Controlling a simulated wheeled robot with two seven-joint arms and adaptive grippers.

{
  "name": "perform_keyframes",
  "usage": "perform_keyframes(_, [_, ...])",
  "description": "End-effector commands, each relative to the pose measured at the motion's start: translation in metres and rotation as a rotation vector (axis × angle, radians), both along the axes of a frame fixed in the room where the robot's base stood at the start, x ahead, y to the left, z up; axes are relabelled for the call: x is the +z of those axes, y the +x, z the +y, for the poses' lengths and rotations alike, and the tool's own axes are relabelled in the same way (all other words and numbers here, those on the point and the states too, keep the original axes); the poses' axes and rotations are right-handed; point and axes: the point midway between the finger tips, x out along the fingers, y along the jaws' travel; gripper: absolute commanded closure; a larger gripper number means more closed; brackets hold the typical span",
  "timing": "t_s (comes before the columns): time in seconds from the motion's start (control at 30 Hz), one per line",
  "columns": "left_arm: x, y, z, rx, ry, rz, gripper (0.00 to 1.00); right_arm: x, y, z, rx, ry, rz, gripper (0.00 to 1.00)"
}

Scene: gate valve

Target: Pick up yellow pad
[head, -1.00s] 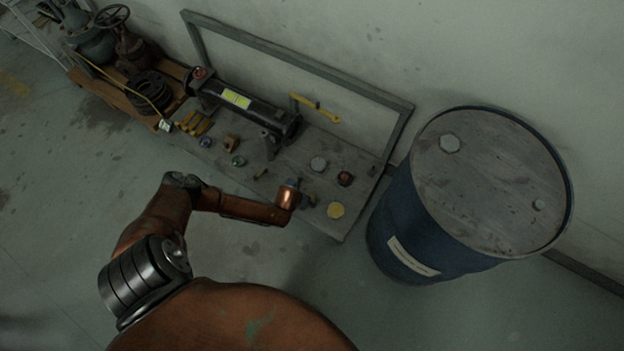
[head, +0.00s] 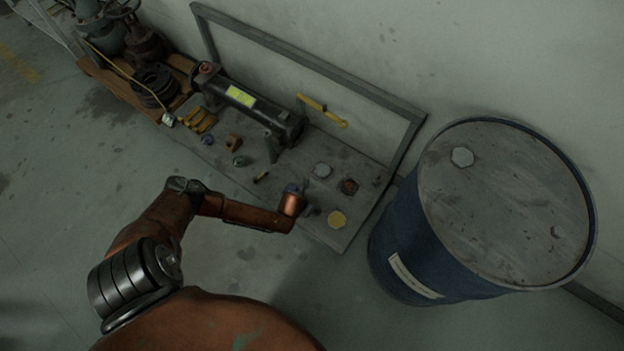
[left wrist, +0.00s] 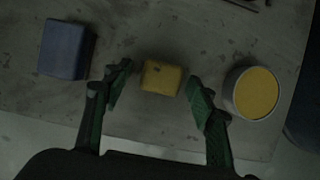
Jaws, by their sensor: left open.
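In the left wrist view the yellow pad (left wrist: 162,78) is a small rounded yellow block lying on the grey board (left wrist: 150,118). My left gripper (left wrist: 160,74) is open, with one green finger on each side of the pad and a gap on both sides. The fingertips reach about level with the pad; how high they are above the board I cannot tell. In the head view my left gripper (head: 307,211) is small and dark over the board's near right end, and I cannot make out the pad there. My right gripper is not in view.
A blue block (left wrist: 67,49) lies left of the pad and a round tin with a yellow top (left wrist: 256,92) lies right of it. A blue drum (head: 405,240) stands right of the board (head: 345,165). A dark cylinder (head: 245,108) and a yellow-handled tool (head: 322,110) lie farther back.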

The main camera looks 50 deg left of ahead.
Motion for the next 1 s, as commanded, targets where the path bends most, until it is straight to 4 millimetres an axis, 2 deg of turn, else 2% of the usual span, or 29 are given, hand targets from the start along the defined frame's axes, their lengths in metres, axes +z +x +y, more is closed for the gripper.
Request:
perform_keyframes(0.07, [0.0006,0.0003,-0.0001,0.0,0.0,-0.001,0.48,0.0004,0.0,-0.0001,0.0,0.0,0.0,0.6])
perform_keyframes(0.17, [0.0005,0.0002,-0.0002,0.0,0.0,0.0,0.54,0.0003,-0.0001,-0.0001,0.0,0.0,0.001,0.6])
perform_keyframes(0.73, [0.0001,-0.0001,-0.0002,0.0,0.0,0.0,0.93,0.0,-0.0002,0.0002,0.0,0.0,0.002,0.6])
perform_keyframes(1.0, [0.0011,0.0,-0.0002,0.0,0.0,0.0,0.94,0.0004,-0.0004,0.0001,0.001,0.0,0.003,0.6])
